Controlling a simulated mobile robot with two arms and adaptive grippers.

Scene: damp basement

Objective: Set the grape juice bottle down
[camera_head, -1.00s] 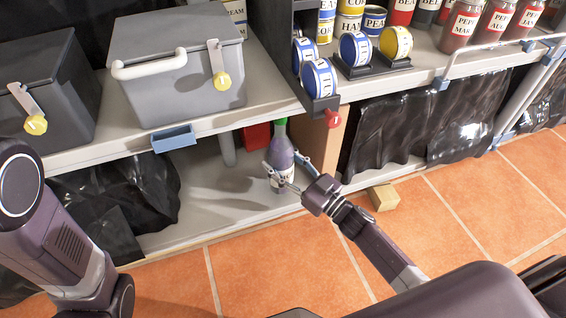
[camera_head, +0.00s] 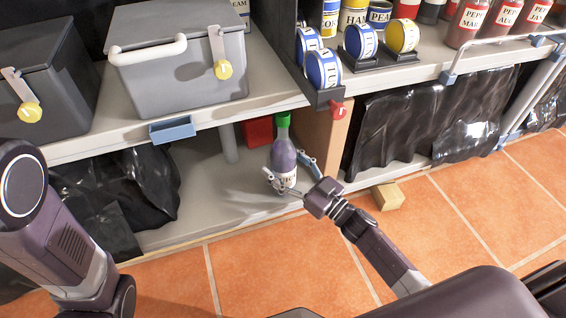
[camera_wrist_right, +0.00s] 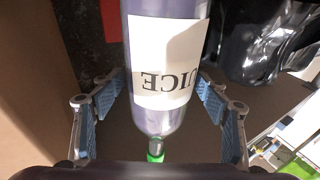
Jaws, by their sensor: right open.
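The grape juice bottle (camera_head: 284,160), purple with a green cap and a white label, stands upright on the lower shelf (camera_head: 205,190). My right gripper (camera_head: 289,175) is open, with one finger on each side of the bottle's lower part. In the right wrist view the bottle (camera_wrist_right: 165,60) appears upside down between the blue finger pads, with a gap on each side. The bottle's base is partly hidden by the gripper in the head view. My left arm is at the left edge of the head view; its gripper is out of view.
A brown upright panel (camera_head: 325,145) stands close right of the bottle. A red object (camera_head: 257,131) and a grey post (camera_head: 229,143) are behind and left. Black plastic sheeting (camera_head: 140,185) lies farther left. The upper shelf (camera_head: 270,95) overhangs. A small wooden block (camera_head: 388,197) lies on the floor.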

